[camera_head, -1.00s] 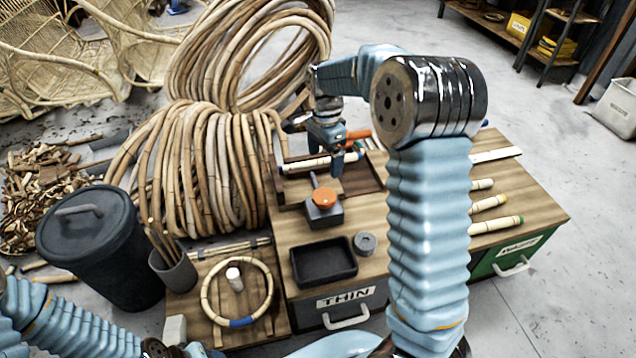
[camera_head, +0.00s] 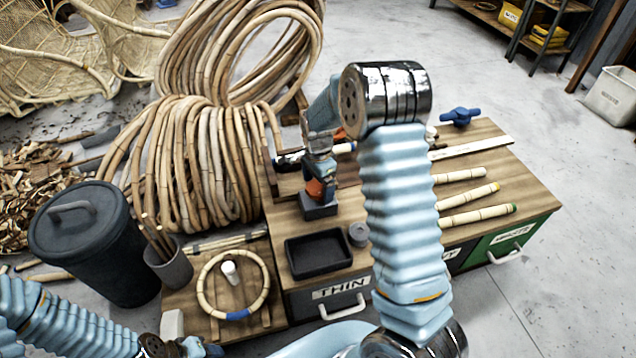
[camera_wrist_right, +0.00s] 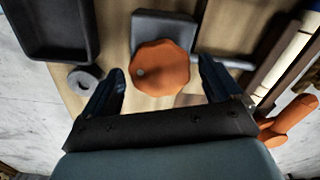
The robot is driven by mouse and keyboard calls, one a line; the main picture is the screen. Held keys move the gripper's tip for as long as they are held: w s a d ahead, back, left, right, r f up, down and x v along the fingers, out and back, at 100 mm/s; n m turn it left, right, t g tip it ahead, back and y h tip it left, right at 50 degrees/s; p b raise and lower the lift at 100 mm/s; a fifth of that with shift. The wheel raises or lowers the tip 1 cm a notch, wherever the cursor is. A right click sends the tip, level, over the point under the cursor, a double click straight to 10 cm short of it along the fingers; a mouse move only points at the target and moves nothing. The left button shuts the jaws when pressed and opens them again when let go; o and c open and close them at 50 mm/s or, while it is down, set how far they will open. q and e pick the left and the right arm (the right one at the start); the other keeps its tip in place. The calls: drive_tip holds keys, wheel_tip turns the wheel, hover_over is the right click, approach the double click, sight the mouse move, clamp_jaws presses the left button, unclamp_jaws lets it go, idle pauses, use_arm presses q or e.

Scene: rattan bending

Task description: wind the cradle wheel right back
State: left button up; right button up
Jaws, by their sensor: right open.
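The orange wheel (camera_wrist_right: 160,68) sits on a small grey block (camera_wrist_right: 165,27), which also shows in the head view (camera_head: 318,208). My right gripper (camera_wrist_right: 162,72) is open, with one finger on each side of the wheel and a gap showing at both. In the head view this gripper (camera_head: 320,178) is over the block and hides most of the wheel. A pale rattan piece (camera_wrist_right: 298,55) lies in the dark-edged wooden cradle beside the block. My left gripper (camera_head: 195,348) is at the bottom left, and its fingers are unclear.
A black tray (camera_head: 320,254) and a grey ring (camera_head: 358,234) stand in front of the block. An orange handle (camera_wrist_right: 290,120) lies near the cradle. Several rattan sticks (camera_head: 465,195) lie to the right. A rattan hoop (camera_head: 233,313) rests on the lower board.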

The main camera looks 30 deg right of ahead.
drive_tip(key=c, duration=1)
drive_tip(key=shift+c, duration=0.2)
